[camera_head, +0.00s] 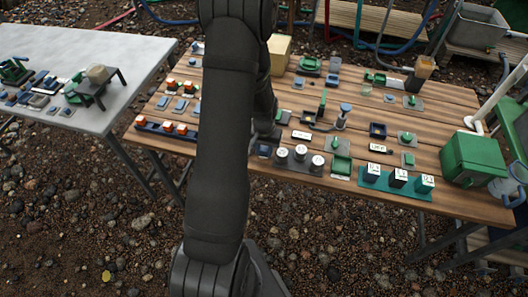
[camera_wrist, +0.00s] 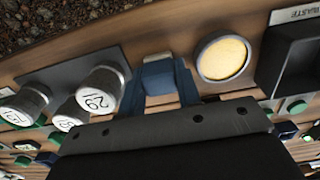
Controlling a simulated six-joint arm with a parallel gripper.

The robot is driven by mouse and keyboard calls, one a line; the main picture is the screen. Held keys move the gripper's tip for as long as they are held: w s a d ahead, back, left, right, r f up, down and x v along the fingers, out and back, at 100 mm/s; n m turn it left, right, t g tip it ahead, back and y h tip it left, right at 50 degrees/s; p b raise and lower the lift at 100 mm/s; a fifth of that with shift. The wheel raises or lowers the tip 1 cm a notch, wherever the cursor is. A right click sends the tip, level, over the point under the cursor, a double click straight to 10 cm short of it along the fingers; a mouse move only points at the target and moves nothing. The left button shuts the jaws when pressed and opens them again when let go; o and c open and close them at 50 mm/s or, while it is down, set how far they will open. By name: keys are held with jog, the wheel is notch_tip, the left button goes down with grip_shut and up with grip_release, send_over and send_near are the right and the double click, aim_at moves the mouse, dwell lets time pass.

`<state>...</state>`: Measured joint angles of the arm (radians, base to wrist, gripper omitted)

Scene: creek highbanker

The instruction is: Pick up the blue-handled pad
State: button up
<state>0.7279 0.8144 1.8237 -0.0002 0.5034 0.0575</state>
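In the wrist view, a small blue block with a paler grey-blue end (camera_wrist: 158,78) lies between the dark blue fingers of my gripper (camera_wrist: 160,88); it looks like the blue handle of the pad. The fingers are on either side of it, but I cannot tell whether they press on it. Its underside is hidden.
White-topped numbered cylinders (camera_wrist: 98,92) stand close on one side in the wrist view. A round pale-yellow disc (camera_wrist: 223,57) and a black box labelled WASTE (camera_wrist: 292,55) are on the other. A green box (camera_head: 473,160) stands at the table's right end.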

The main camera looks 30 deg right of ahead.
aim_at(265, 149)
jog(key=shift+r, duration=0.1)
jog(key=shift+r, duration=0.45)
notch_tip(265, 149, up, 4)
jog(key=shift+s+d+f, duration=0.1)
jog(key=shift+s+f, duration=0.05)
jog(key=shift+f, duration=0.1)
jog(key=s+d+r, duration=0.1)
jog(key=s+r, duration=0.1)
jog(key=s, duration=0.1)
jog(key=s+d+r, duration=0.1)
jog(key=s+r, duration=0.1)
jog(key=s, duration=0.2)
jog(key=s+d+r, duration=0.1)
jog(key=s+r, duration=0.1)
jog(key=s, duration=0.1)
jog(key=shift+s+d+r, duration=0.25)
jog(key=shift+s+d, duration=0.05)
jog(key=shift+s, duration=0.1)
